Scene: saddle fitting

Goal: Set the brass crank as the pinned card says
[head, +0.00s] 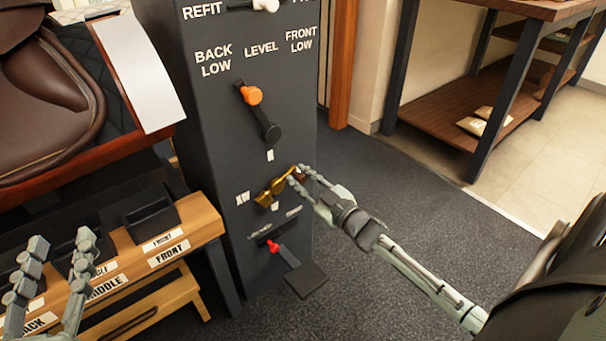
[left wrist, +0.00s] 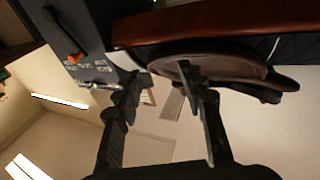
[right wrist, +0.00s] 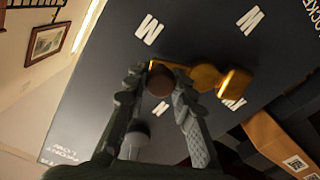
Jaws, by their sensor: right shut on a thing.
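The brass crank (head: 264,197) sits on the front of the dark cabinet (head: 205,110), below the orange-tipped lever. Its arm points up and right in the head view. My right gripper (head: 301,174) is shut on the crank's brown knob, which shows between the fingers in the right wrist view (right wrist: 160,82). Large white letters surround the crank; an XW mark (head: 243,198) is on its left, and others are partly hidden. My left gripper (head: 61,240) is open and empty over the wooden bench, away from the crank. I cannot make out a readable pinned card.
An orange-tipped lever (head: 252,96) sits under BACK LOW, LEVEL and FRONT LOW. A red-tipped lever (head: 274,246) is below the crank. A brown saddle (head: 45,75) stands at left above a labelled bench (head: 205,222). Carpet (head: 385,185) to the right is clear.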

